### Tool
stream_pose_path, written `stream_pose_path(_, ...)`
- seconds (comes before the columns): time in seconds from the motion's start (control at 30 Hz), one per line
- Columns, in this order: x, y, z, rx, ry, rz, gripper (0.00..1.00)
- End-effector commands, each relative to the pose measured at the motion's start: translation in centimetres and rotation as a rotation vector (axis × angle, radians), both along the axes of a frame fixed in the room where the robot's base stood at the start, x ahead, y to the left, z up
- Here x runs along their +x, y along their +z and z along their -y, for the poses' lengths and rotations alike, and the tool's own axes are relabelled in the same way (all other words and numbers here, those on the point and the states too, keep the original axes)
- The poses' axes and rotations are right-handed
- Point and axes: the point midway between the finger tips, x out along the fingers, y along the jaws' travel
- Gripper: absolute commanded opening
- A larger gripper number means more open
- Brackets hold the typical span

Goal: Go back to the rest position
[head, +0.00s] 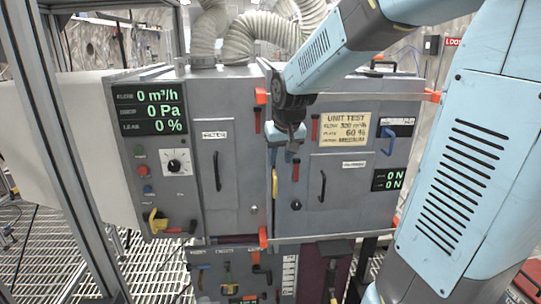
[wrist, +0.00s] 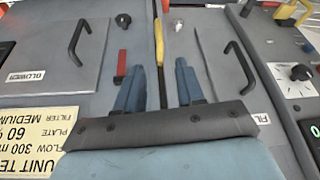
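My gripper (head: 289,143) is in front of the upper middle of a grey test cabinet (head: 230,180), near the seam between its two door sections. In the wrist view, its two blue fingers (wrist: 161,78) stand apart with nothing held between them. A yellow handle (head: 275,186) is on the seam below the gripper; it also shows beyond the fingers in the wrist view (wrist: 159,42). My light-blue arm reaches in from the upper right and hides part of the cabinet top.
The cabinet carries black door handles (head: 217,171), a display (head: 150,112), a knob (head: 175,165) and a yellow-handled valve (head: 157,221). A metal post (head: 50,130) stands at the left.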

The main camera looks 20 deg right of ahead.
Motion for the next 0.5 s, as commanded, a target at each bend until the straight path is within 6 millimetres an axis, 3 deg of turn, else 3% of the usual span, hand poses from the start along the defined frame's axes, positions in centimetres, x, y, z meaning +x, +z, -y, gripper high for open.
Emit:
stream_pose_path(0.17, -0.3, 0.2, 0.0, 0.002, 0.0, 0.002, 0.38)
stream_pose_path(0.27, -1.5, 0.9, 0.2, 0.008, 0.0, 0.01, 0.38)
stream_pose_path(0.5, -7.5, 3.4, 0.5, 0.024, 0.004, 0.037, 0.38)
